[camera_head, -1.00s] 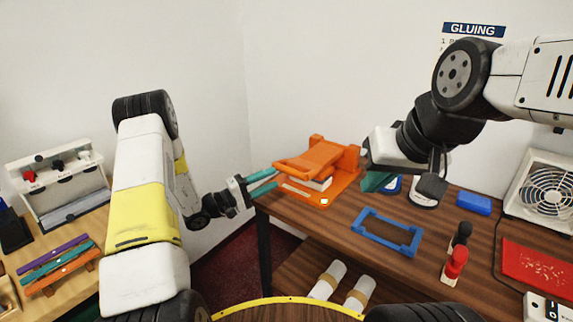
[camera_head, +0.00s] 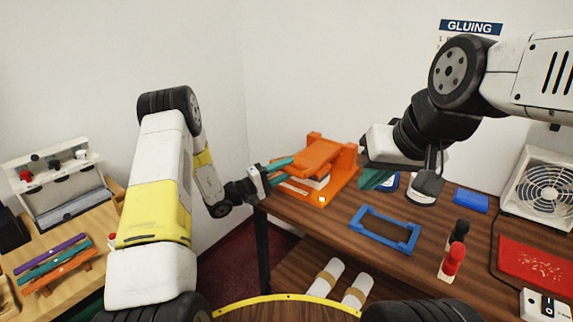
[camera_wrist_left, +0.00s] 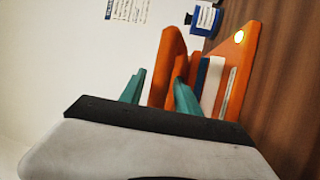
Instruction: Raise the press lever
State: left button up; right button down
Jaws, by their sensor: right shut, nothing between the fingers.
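The orange press (camera_head: 343,178) stands at the left end of the dark wooden table. Its orange lever (camera_head: 318,157) slants over the base, with a pale, dark-edged block beneath it. My left gripper (camera_head: 281,165) has teal fingers and is at the lever's front end. In the left wrist view its fingers (camera_wrist_left: 158,92) are apart, with the lever (camera_wrist_left: 168,65) showing between and beyond them; contact cannot be told.
A blue frame (camera_head: 384,238) lies in front of the press. Red and black bottles (camera_head: 453,262), a blue block (camera_head: 471,201), a red mat (camera_head: 540,263) and a fan (camera_head: 545,187) are further right. A side table with strips (camera_head: 52,255) is left.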

pick_arm(q)
grip_shut()
dwell(1.2)
